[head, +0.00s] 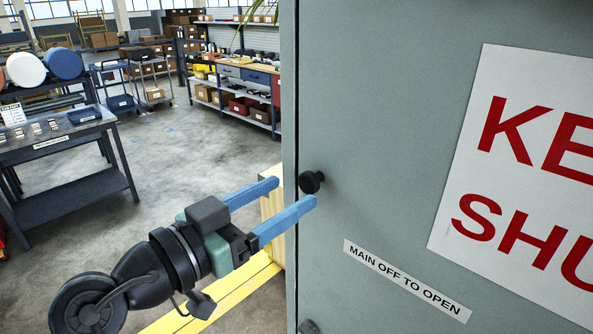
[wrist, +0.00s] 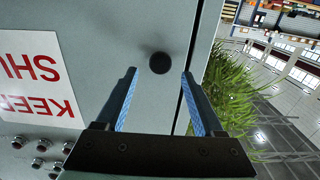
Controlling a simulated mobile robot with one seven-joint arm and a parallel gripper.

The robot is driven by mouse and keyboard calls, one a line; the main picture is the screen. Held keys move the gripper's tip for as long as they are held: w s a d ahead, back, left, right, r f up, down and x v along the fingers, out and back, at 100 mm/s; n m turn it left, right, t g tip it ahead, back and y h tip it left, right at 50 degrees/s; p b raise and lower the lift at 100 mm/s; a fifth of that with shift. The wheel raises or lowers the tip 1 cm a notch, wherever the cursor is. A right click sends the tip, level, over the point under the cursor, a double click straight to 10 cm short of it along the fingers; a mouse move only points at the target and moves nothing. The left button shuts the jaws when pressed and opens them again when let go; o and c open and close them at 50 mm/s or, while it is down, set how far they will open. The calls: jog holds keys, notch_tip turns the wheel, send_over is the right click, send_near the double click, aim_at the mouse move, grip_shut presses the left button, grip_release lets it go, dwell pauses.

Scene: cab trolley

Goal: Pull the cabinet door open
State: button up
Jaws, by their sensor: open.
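The cabinet door (head: 390,130) is a grey-green panel filling the right of the head view, and it looks closed. A round black knob (head: 312,182) sits near its left edge. In the wrist view the knob (wrist: 159,63) shows between and just beyond the tips of my gripper (wrist: 160,72). My gripper (head: 295,192) has two blue-padded fingers, open and empty, pointing at the knob. In the head view the fingertips are close to the knob, at the door's left edge. I cannot tell the exact gap between the fingers and the knob.
The door carries a white sign with red letters (head: 520,170) and a label, "MAIN OFF TO OPEN" (head: 405,280). A yellow floor stripe (head: 215,300) runs beside the cabinet. A dark trolley table (head: 70,185) stands at left. Grey floor (head: 190,170) between is clear. A plant (wrist: 230,95) shows beside the cabinet.

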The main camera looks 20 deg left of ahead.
aim_at(305, 183)
jog(key=shift+p+x, duration=0.45)
jog(key=shift+x, duration=1.25)
grip_shut()
